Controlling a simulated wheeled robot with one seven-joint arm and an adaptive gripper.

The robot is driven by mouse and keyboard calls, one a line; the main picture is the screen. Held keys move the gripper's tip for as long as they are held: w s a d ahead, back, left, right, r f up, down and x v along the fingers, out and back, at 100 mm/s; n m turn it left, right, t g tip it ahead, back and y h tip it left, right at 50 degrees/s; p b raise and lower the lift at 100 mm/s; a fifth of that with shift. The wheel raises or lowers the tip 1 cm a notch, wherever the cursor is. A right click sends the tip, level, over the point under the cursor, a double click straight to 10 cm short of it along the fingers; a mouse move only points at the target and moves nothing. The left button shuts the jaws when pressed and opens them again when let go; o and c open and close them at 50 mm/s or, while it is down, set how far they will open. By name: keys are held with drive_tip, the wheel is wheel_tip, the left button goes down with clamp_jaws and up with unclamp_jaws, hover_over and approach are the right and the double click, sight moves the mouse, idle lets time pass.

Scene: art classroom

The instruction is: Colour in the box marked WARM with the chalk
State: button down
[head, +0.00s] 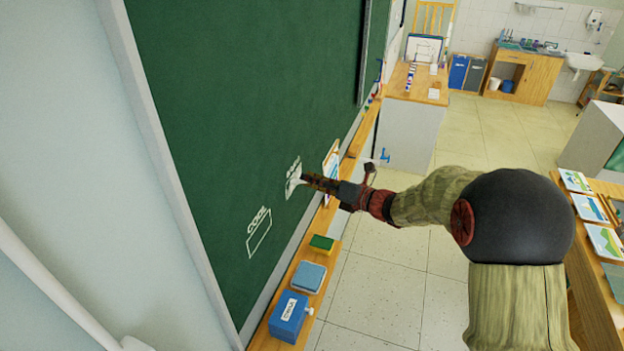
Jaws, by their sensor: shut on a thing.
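The green chalkboard (250,90) stands along the left. Two chalk boxes are drawn on it. The nearer box (259,238), lettered COOL, is an outline with a bare green inside. The farther box (292,180) has small lettering above it that I cannot read clearly, and white chalk marks fill much of its visible part. My gripper (308,180) reaches in from the right with its tips at this farther box. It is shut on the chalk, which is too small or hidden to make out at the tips. My gripper covers the right part of the box.
The wooden ledge below the board holds a blue labelled box (289,316), a light blue block (308,277) and a green-and-yellow eraser (321,243). A table with pictures (605,242) stands at the right. A desk (412,115) stands beyond my arm. Tiled floor between is clear.

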drive_tip(key=shift+a, duration=0.1)
drive_tip(key=shift+s+a, duration=0.25)
drive_tip(key=shift+s, duration=0.6)
drive_tip(key=shift+s+a, duration=0.2)
drive_tip(key=shift+s, duration=0.55)
drive_tip(key=shift+d, duration=0.1)
drive_tip(key=s+d+p, duration=0.1)
drive_tip(key=s+d, duration=0.1)
drive_tip(key=d, duration=0.4)
drive_tip(key=shift+s+d, duration=0.2)
